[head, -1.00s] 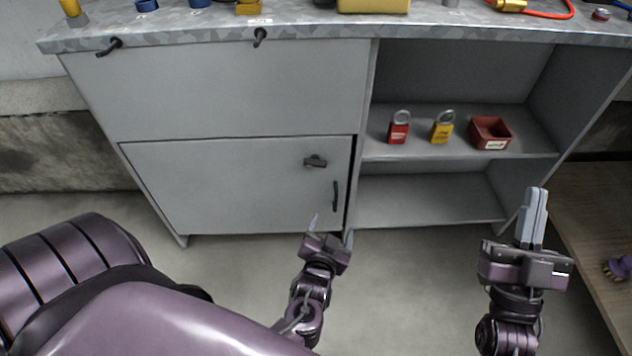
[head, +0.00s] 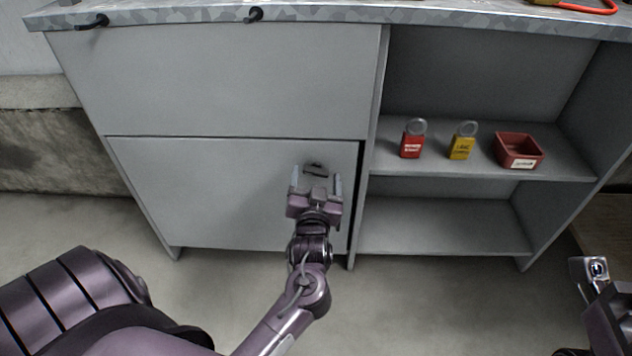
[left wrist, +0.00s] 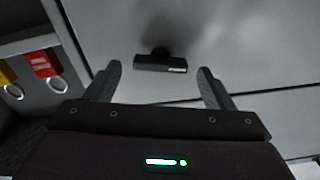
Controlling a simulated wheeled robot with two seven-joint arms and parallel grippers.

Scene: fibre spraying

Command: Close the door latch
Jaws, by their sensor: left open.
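The grey cabinet door (head: 200,195) is flush in the lower left of the cabinet, with a dark gap along its right edge. The dark latch (head: 314,168) sits near its upper right corner. In the left wrist view the latch (left wrist: 160,64) is a short bar lying crosswise between and just beyond the fingertips, not visibly touched. My left gripper (head: 316,177) is open in front of it, fingers on either side, and hides the door handle. My right gripper (head: 590,268) is at the right edge, partly cut off, fingers together, away from the cabinet.
Open shelves (head: 460,215) to the right hold a red padlock (head: 412,143), a yellow padlock (head: 462,146) and a red bin (head: 519,151). The lower shelf is empty.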

